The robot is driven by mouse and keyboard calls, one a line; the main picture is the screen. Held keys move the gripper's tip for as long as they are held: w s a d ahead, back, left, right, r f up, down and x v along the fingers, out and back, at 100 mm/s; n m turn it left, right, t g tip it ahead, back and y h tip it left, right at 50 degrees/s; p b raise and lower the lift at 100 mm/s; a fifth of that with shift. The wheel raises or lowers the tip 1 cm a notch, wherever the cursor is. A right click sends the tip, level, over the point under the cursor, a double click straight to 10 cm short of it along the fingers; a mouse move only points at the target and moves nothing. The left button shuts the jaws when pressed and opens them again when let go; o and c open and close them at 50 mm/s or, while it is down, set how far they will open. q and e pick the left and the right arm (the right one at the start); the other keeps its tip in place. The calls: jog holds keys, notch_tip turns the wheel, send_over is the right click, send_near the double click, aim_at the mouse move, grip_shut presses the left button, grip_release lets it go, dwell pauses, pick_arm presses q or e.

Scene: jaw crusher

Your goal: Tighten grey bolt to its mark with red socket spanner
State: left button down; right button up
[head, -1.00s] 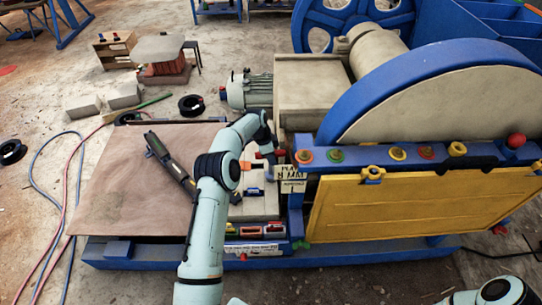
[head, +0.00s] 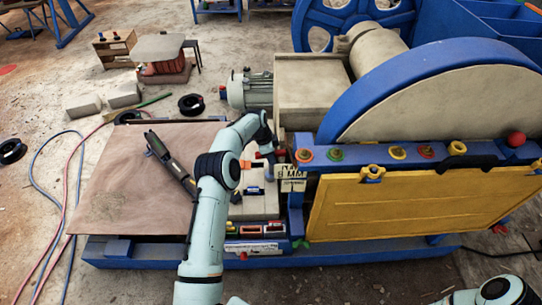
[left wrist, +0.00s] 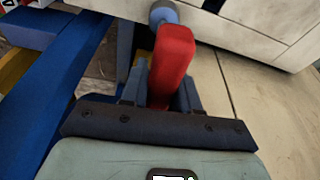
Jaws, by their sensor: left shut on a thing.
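My left gripper (left wrist: 160,98) is shut on the red socket spanner (left wrist: 172,58), whose red body rises between the fingers in the left wrist view. A blue-grey round end (left wrist: 163,13) shows at the far end of the spanner, close to a pale surface. Whether it touches anything there cannot be told. In the head view my left gripper (head: 266,150) is beside the left end of the machine's blue beam, partly hidden by my arm. I cannot make out the grey bolt or its mark. My right gripper is not in view.
The blue beam (head: 380,156) carries several coloured fittings above a yellow panel (head: 400,207). A small sign (head: 291,178) hangs near my left gripper. A tray of coloured items (head: 256,228) lies below it. A dark tool (head: 168,158) lies on the brown plate (head: 120,190).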

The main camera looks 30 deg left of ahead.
pick_arm(q)
jog(key=m+g, duration=0.1)
jog(key=m, duration=0.4)
jog(key=shift+m+h, duration=0.3)
jog(key=shift+m, duration=0.1)
jog(key=shift+f+n, duration=0.1)
jog(key=shift+n, duration=0.2)
jog(key=c, duration=0.8)
grip_release()
jog(key=shift+o, duration=0.2)
